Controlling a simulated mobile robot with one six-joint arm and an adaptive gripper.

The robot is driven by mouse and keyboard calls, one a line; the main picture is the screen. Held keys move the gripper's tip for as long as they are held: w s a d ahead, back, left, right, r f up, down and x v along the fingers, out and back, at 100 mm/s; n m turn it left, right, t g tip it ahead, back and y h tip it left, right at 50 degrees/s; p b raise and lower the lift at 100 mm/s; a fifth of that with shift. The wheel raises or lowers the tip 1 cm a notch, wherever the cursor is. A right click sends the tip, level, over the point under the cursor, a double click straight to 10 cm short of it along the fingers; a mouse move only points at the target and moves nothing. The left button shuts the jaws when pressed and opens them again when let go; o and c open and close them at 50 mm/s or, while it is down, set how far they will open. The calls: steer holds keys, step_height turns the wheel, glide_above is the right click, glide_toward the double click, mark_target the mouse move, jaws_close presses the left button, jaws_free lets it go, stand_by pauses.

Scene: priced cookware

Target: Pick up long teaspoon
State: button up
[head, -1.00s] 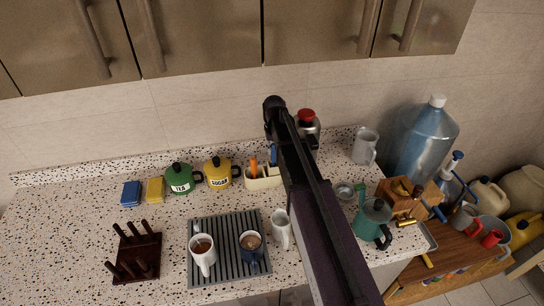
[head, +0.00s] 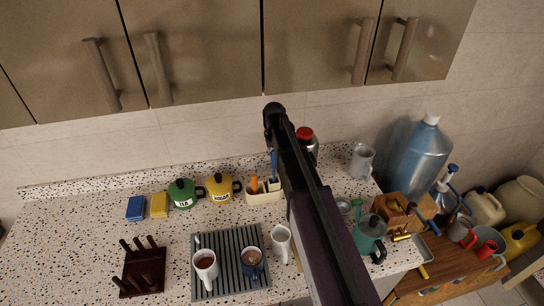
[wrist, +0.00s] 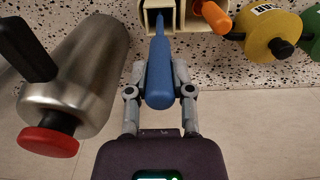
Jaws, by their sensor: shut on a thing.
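A blue-handled utensil, likely the long teaspoon (wrist: 159,75), has its thin end toward the cream holder (wrist: 187,19) in the wrist view. Its lower end is hidden, so I cannot tell whether it is still inside. My gripper (wrist: 160,70) is shut on the blue handle, with one finger on each side. In the head view the blue handle (head: 273,162) stands up over the holder (head: 258,197), just left of my arm. My gripper's fingers are hidden there.
A steel flask with red cap (wrist: 48,143) stands close to my gripper. An orange-handled utensil (wrist: 213,17) sits in the holder. Yellow (head: 219,188) and green (head: 183,195) pots stand left. A ribbed grey mat (head: 230,283) with mugs lies in front. Cabinets (head: 195,50) hang above.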

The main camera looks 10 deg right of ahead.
step_height(320, 180, up, 5)
steer(key=p, duration=0.4)
steer(key=shift+r, duration=0.15)
steer(key=s, duration=1.9)
steer(key=shift+s+a+p, duration=0.3)
steer(key=shift+s+a, duration=0.05)
steer(key=shift+r, duration=0.1)
